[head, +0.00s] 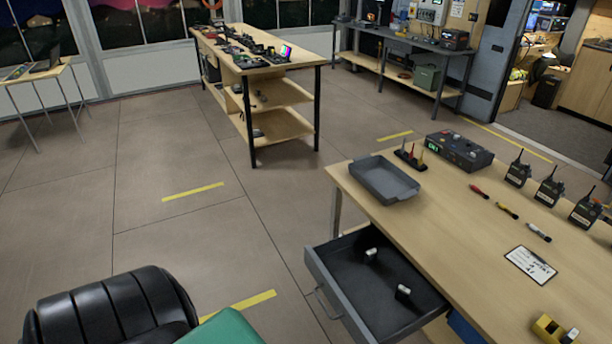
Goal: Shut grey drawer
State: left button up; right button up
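The grey drawer (347,301) is open and sticks out to the left from under the near wooden table (440,225). Its bar handle (326,304) is on its front panel, facing left. Two small white-and-black items (403,291) lie inside the drawer. Neither of my grippers shows in the head view, so I cannot see whether they are open or shut.
On the near table are a grey tray (385,182), a black control box (459,150), several radios (549,192), markers and a label card. A black ribbed object (110,305) is at bottom left. The floor (200,240) left of the drawer looks clear.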

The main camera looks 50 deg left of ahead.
aim_at(361, 296)
jog(key=u, duration=1.15)
